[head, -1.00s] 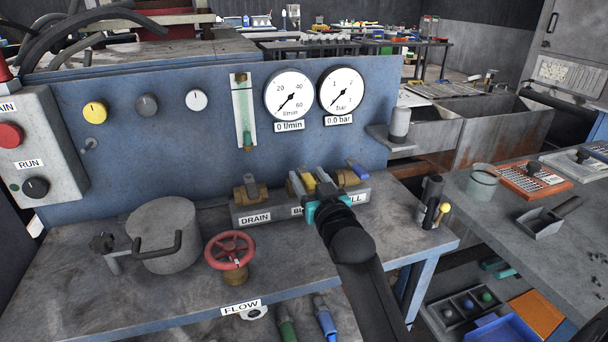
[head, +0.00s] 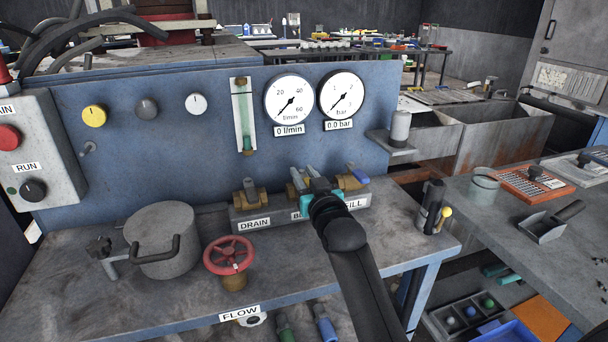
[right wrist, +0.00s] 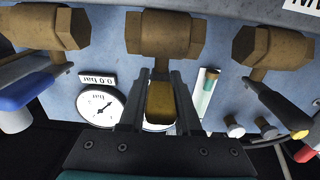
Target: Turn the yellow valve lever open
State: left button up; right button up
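The yellow valve lever (right wrist: 160,103) sits on the middle brass valve (right wrist: 163,35) in the right wrist view, pointing toward my gripper. My right gripper (right wrist: 160,90) has one dark finger along each side of it and appears shut on it. In the head view my right gripper (head: 304,181) is at the middle valve of the grey valve block (head: 275,213), and its fingers hide the lever. The label under this valve is partly covered. My left gripper is not in view.
The brass drain valve (head: 250,195) stands left and the blue-levered fill valve (head: 354,178) close on the right. A red handwheel (head: 228,255) and a grey lidded pot (head: 162,240) stand nearer on the bench. Both gauges (head: 290,97) read zero.

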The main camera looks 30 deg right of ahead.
grip_shut()
dwell(0.9)
